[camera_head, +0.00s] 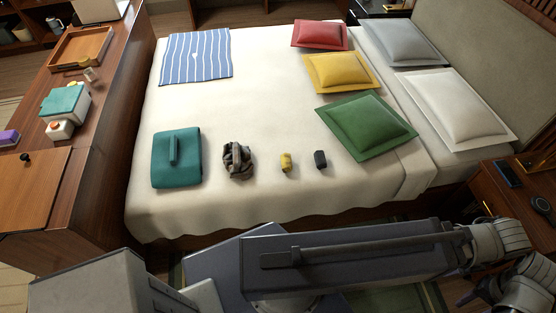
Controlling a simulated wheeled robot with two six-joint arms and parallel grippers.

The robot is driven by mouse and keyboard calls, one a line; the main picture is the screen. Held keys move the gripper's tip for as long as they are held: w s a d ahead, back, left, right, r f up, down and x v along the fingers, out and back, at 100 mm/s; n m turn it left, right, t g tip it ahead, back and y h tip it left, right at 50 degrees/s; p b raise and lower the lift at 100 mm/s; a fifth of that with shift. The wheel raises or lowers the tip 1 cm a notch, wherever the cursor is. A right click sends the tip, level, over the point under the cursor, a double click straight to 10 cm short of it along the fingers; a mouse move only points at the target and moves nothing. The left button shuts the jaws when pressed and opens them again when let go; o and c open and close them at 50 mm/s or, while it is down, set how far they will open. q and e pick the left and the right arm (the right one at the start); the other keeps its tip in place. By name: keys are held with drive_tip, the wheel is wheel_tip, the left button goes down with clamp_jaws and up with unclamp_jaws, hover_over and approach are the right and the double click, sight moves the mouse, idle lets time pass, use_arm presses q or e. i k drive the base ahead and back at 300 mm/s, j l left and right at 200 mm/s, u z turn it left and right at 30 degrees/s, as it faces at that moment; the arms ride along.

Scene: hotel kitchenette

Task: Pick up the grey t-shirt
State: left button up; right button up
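A small crumpled dark grey bundle (237,161) lies on the near part of the bed, between a teal folded item and a small yellow item. It looks like bunched cloth and is the only thing in view that could be the grey t-shirt; its exact shape is unclear. No gripper touches it. Links of my arm cross the bottom and lower right of the view, nearer than the bed edge. I make out no fingertips of either gripper.
On the white bed (230,110) are a teal folded item (163,171), a yellow item (286,163), a small black item (320,159), a striped blue cloth (184,68) and several cushions. A wooden counter (100,120) flanks the left, a nightstand (485,182) the right.

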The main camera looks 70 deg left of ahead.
sight(236, 158)
drive_tip(key=u, duration=1.8)
drive_tip(key=k+u, duration=0.2)
drive_tip(key=k, duration=0.55)
drive_tip(key=l, duration=0.1)
